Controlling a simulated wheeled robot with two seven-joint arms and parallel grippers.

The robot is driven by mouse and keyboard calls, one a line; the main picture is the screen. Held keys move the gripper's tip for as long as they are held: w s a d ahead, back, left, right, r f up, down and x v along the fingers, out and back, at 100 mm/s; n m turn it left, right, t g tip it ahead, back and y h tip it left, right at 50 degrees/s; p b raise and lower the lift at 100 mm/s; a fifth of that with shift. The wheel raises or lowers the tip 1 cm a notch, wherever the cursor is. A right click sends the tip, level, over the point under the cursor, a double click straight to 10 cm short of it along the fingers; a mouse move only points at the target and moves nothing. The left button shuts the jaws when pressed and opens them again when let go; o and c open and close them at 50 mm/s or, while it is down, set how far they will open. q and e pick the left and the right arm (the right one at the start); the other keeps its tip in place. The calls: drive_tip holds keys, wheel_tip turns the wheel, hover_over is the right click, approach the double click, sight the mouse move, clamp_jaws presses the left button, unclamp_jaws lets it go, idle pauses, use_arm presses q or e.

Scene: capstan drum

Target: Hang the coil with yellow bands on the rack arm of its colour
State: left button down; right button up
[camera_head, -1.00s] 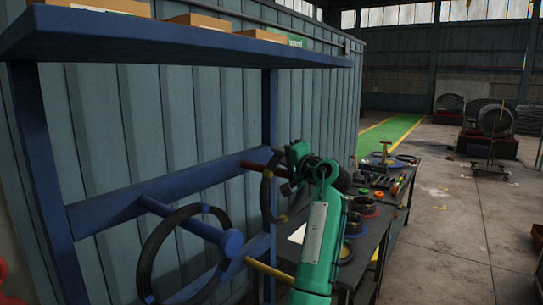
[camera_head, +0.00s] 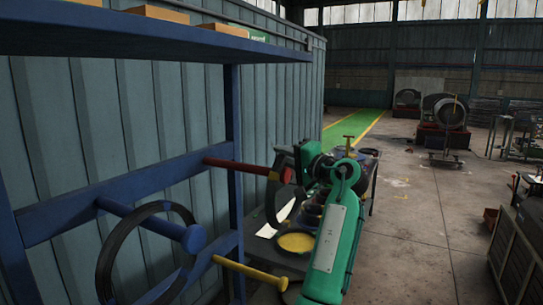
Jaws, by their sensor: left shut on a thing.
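My left gripper (camera_head: 297,172) is shut on a dark coil (camera_head: 279,205), which hangs upright below the jaws. The yellow rack arm (camera_head: 249,272) sticks out lower down, below and left of the coil, and is bare. The blue rack arm (camera_head: 150,222) at the left carries another dark coil (camera_head: 103,268). My right gripper is not in view.
The blue rack has an upper shelf (camera_head: 150,42) with boxes and an upright post (camera_head: 234,120). Behind the gripper stands a dark table with a round yellow-topped thing (camera_head: 296,243) on it. The concrete floor (camera_head: 415,225) to the right is open. A crate (camera_head: 515,250) stands at the far right.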

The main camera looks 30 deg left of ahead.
use_arm(q)
drive_tip(key=w+d+r, duration=0.1)
drive_tip(key=d, duration=1.2)
drive_tip(key=shift+w+r, duration=0.15)
drive_tip(key=shift+w, duration=0.05)
